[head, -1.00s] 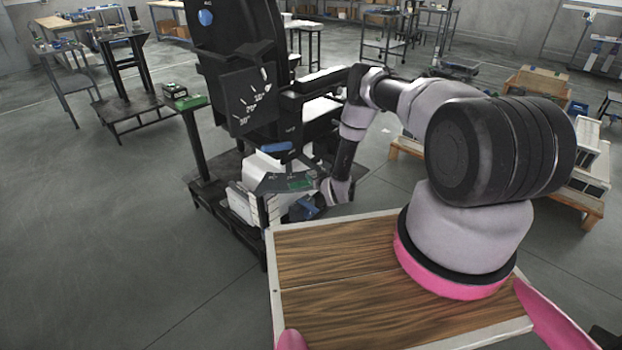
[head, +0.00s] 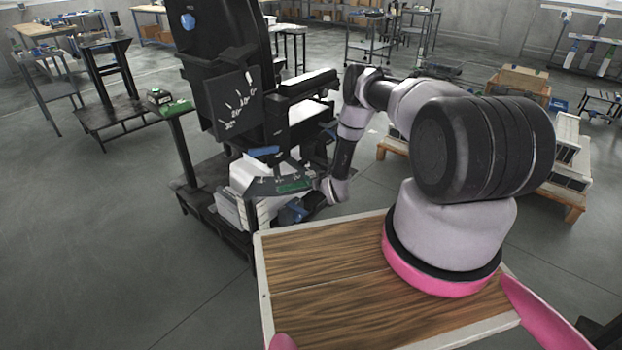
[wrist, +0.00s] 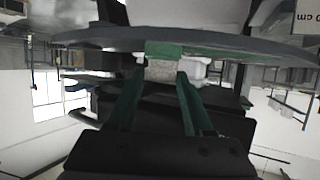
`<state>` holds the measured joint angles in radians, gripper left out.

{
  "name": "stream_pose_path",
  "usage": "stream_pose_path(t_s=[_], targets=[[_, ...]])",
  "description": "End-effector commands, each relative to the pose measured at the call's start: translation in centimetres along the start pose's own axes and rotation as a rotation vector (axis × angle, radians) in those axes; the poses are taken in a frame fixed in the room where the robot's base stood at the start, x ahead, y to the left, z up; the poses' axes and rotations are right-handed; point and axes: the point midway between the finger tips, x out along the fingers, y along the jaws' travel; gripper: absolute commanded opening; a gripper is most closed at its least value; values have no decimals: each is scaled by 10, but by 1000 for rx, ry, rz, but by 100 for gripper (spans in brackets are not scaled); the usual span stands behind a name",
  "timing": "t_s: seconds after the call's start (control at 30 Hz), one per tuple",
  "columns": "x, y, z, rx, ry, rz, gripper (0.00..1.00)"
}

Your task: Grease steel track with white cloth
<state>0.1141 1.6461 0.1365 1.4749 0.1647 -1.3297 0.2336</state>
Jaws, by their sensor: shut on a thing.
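In the wrist view my gripper (wrist: 160,75) has two green fingers, shut on a small pale grey-white piece (wrist: 160,70), which looks like the white cloth. A dark curved plate (wrist: 235,42) with a green patch crosses right beyond the fingertips; I cannot tell whether the cloth touches it. In the head view my arm reaches down to the low part of a black lift column (head: 230,50), beside the dark curved plate (head: 265,187). The fingers and cloth are not clear there. I cannot make out which surface is the steel track.
A wooden pallet (head: 560,200) with white units is at right. Grey floor is open at left.

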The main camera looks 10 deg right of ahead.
Motion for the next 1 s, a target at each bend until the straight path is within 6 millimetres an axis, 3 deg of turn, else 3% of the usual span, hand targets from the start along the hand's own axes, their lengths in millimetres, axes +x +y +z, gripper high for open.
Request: stream_pose_path(t_s=[0.47, 1.0], targets=[[1, 27, 2, 2, -1, 1, 7], [0, -4, 2, 1, -1, -1, 7]])
